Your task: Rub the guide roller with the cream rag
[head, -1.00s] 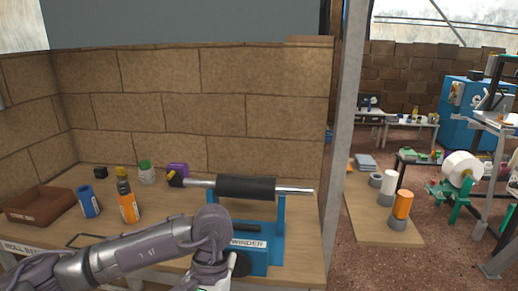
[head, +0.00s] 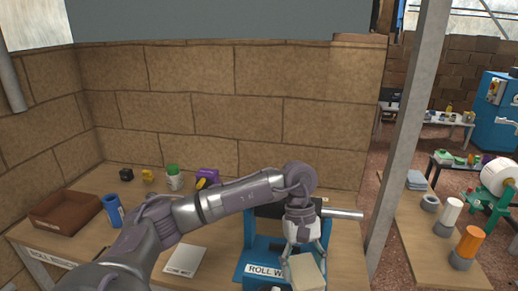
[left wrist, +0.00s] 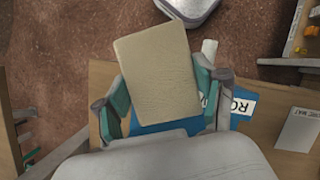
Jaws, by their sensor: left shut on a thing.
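My left gripper (head: 304,248) is shut on the cream rag (head: 307,274), a pale folded block hanging below its fingers. The rag is in front of the blue roll winder (head: 254,256), at the bench's front side. In the left wrist view the rag (left wrist: 157,72) sits between the teal fingers and covers part of the winder. The winder carries a black roller (head: 268,211) on a steel shaft (head: 345,214). My left arm hides much of this roller. I cannot tell for sure that it is the guide roller. The rag looks apart from the roller. My right gripper is out of view.
A brown tray (head: 66,212), a blue can (head: 113,211), a green-capped jar (head: 174,178) and a purple thing (head: 208,176) stand on the bench. A white card (head: 185,260) lies left of the winder. A grey post (head: 407,140) rises on the right.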

